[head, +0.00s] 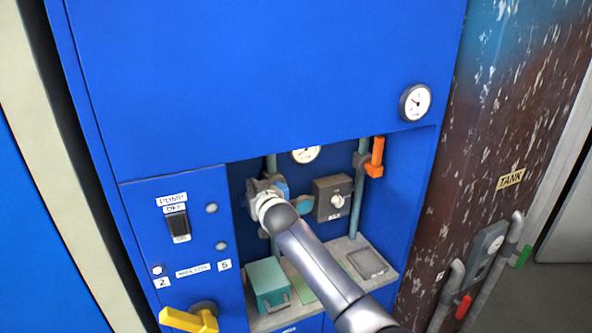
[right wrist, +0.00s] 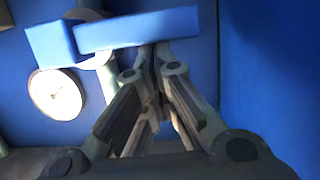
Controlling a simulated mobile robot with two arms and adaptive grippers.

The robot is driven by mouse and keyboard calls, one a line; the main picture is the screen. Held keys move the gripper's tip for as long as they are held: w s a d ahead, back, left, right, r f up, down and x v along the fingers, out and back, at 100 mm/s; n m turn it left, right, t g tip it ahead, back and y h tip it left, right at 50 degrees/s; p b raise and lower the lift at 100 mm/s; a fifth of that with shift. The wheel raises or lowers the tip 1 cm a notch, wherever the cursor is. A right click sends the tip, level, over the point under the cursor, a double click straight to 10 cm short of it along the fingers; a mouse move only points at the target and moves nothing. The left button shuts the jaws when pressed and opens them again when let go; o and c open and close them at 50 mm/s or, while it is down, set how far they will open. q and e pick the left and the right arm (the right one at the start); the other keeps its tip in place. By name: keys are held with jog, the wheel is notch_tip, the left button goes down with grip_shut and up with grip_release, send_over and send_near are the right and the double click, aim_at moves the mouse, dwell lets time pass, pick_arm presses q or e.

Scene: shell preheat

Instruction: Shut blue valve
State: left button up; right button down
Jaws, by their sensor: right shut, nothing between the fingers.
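The blue valve handle (head: 282,188) is partly hidden behind my right gripper in the cabinet recess, on the left vertical pipe. In the right wrist view, the blue handle (right wrist: 140,30) is a bar lying almost level across the top, with a block at its left end. My right gripper (right wrist: 155,50) is shut and empty, its fingertips at the bar's lower edge. I cannot tell whether they touch it. In the head view, my right gripper (head: 265,192) reaches into the recess from the lower right. My left gripper is not in view.
An orange valve handle (head: 376,157) points up on the right pipe. A round gauge (head: 305,154) is behind, also in the wrist view (right wrist: 55,95). A teal box (head: 267,285) stands on the shelf; a yellow handle (head: 190,320) is lower left.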

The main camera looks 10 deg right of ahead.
jog(key=shift+d, duration=0.1)
dwell(0.4)
jog(key=s+d+r+p, duration=0.1)
jog(key=s+d+r, duration=0.2)
jog(key=s+r, duration=0.3)
jog(key=shift+s+r, duration=0.2)
jog(key=shift+s, duration=1.4)
